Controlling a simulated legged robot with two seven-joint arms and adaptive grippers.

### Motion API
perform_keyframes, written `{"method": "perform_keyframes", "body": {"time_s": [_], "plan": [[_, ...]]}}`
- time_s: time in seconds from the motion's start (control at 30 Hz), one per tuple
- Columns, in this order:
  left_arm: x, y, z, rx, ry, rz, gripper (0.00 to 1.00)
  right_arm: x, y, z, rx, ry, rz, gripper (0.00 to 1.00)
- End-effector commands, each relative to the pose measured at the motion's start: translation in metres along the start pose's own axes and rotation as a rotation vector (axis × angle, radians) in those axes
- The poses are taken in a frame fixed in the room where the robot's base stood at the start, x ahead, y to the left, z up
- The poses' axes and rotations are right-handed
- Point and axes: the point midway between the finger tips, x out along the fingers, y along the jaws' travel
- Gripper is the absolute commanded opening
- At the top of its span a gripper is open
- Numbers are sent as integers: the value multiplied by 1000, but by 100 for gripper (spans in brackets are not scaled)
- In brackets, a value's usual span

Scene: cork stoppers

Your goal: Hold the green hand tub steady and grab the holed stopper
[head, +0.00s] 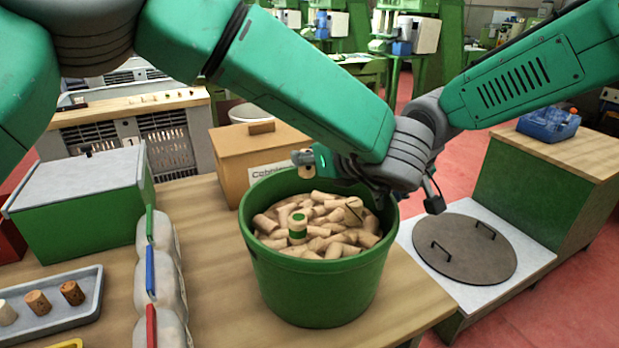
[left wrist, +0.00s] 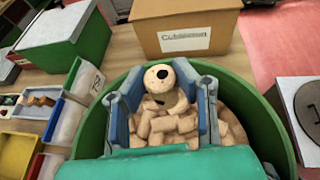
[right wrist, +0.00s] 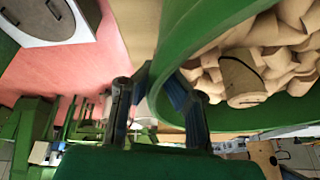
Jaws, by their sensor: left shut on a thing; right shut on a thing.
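The green tub (head: 318,285) stands on the bench, filled with pale cork stoppers. My left gripper (head: 308,160) is above the tub's back part and shut on the holed stopper (head: 301,156). In the left wrist view the holed stopper (left wrist: 158,77) shows a round pale end with dark holes, between the two fingers and above the heap. My right gripper (right wrist: 155,90) is shut on the tub's wall at the rim, one finger on each side. In the head view the right arm's wrist largely hides it.
A cardboard box (head: 232,152) stands behind the tub. Handled bins (head: 160,275) and a grey tray (head: 60,316) are left. A round lid (head: 462,252) lies right.

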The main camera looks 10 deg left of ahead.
Motion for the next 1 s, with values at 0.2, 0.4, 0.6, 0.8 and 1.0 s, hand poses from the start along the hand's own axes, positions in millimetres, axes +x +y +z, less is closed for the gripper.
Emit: {"method": "perform_keyframes", "body": {"time_s": [0.2, 0.4, 0.6, 0.8, 1.0], "plan": [[-10, 0, 25, 1, 1, 0, 14, 1, -1, 2, -1, -4, 0, 0], [-12, 0, 28, 1, 2, 0, 14, 1, -1, 2, -1, -4, 0, 0], [-12, 0, 28, 1, 1, 0, 14, 1, -1, 1, -1, -4, 0, 30], [-12, 0, 28, 1, 1, 0, 14, 0, 0, 1, -1, -2, 0, 30], [-12, 0, 28, 1, 1, 0, 14, -7, 0, 0, 0, 1, 0, 30]]}}
